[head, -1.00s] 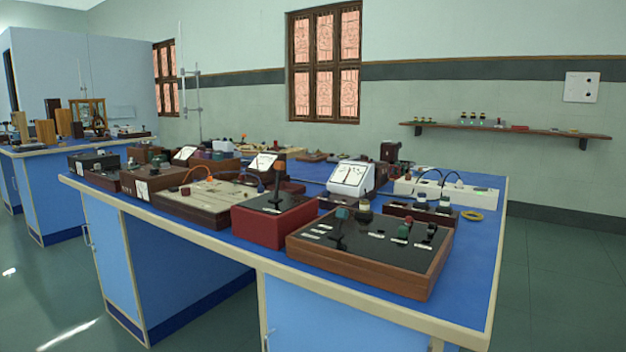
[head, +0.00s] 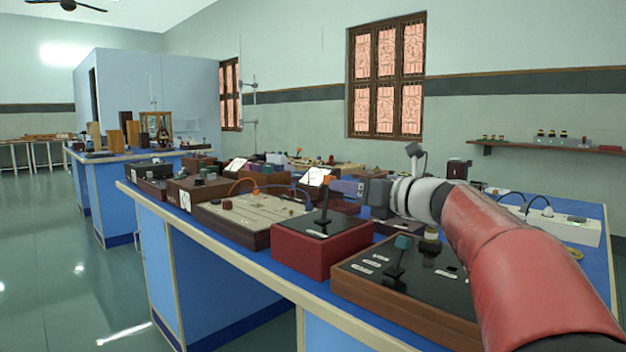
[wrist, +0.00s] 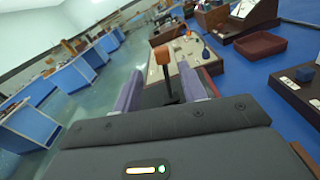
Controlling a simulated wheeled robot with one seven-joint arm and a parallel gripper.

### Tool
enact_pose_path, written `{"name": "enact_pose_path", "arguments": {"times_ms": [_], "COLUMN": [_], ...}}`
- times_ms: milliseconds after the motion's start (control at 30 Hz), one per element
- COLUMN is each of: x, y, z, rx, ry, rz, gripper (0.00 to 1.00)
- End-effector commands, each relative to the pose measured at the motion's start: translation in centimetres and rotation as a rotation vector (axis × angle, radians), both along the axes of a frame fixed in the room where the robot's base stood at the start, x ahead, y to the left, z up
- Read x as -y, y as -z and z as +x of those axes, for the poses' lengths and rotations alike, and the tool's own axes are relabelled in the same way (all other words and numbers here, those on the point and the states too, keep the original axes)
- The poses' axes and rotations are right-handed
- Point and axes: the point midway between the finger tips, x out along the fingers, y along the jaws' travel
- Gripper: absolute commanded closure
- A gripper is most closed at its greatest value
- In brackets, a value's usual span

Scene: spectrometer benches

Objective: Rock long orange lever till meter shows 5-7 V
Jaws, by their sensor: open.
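The long orange-capped lever (head: 326,195) stands up from the black top of a red box (head: 318,248) near the bench's front edge. In the wrist view, the orange cap (wrist: 163,54) and dark stem rise between the two purple fingers of my gripper (wrist: 160,80). The fingers are apart, with a gap on either side of the stem. In the head view my gripper (head: 343,189) is at the lever's upper part, coming from the right. A white-faced meter (head: 316,177) stands behind; its reading is too small to tell. My arm hides the area of another white meter.
A wooden-edged box (head: 400,308) with a teal-knobbed lever (head: 402,243) sits in front right, below my arm. A beige-topped board (head: 240,212) lies left of the red box. The bench is crowded; the floor at left is clear.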

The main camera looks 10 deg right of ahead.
Motion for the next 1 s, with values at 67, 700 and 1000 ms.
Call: {"name": "enact_pose_path", "arguments": {"times_ms": [67,700,1000], "x": [0.2,-4.3,-4.3], "y": [-0.3,-0.3,-0.3], "z": [0.3,6.4,6.5], "rx": [-0.001,-0.002,-0.002], "ry": [0.003,0.001,0.003], "rz": [0.021,0.027,0.027], "gripper": [0.58,0.58,0.61]}}
